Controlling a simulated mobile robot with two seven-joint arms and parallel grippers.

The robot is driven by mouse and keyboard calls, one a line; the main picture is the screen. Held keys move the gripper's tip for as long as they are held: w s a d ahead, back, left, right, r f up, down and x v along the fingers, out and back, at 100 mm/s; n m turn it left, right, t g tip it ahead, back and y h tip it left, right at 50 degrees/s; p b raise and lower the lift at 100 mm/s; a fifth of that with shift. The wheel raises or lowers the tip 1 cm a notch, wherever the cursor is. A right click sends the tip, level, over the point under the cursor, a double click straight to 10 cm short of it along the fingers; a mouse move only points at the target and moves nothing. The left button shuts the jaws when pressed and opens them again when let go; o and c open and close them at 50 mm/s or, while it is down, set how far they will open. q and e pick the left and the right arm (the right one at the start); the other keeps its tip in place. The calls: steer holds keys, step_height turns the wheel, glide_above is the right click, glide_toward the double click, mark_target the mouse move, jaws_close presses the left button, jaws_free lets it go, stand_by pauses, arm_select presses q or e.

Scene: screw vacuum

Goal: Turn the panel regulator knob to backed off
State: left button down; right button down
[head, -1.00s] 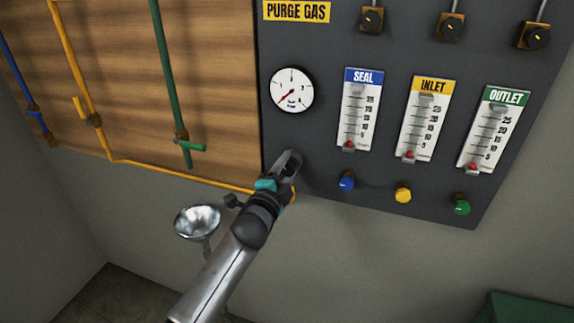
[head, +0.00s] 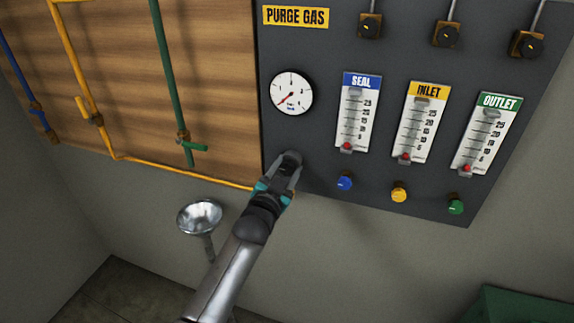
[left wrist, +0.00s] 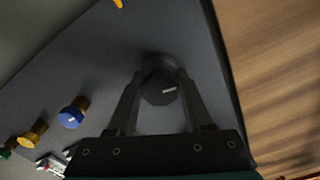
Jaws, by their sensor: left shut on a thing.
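The regulator knob (left wrist: 163,88) is black with a pale mark on its face, and it sits on the dark panel (head: 345,40) below the round gauge (head: 291,93). My left gripper (head: 288,164) is at the knob, with its fingers on either side of it. In the left wrist view the fingers (left wrist: 160,95) are closed against the sides of the knob, and the pale mark lies nearly level, tilted slightly up to the right. In the head view the gripper mostly hides the knob. The gauge's red needle points to the lower left. My right gripper is not in view.
Blue (head: 345,183), yellow (head: 399,194) and green (head: 456,206) knobs stick out below the SEAL, INLET and OUTLET flowmeters, right of my left gripper. A metal funnel (head: 199,217) is left of my arm. A yellow pipe (head: 180,172) runs to the panel's left edge.

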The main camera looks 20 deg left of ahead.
arm_select(q)
steer(key=shift+n, duration=1)
steer(key=shift+c, duration=1.5)
jaws_free()
steer(key=s, duration=1.5)
steer(key=shift+s+a+p, duration=0.15)
steer(key=shift+a+p, duration=0.1)
steer(key=shift+p, duration=0.1)
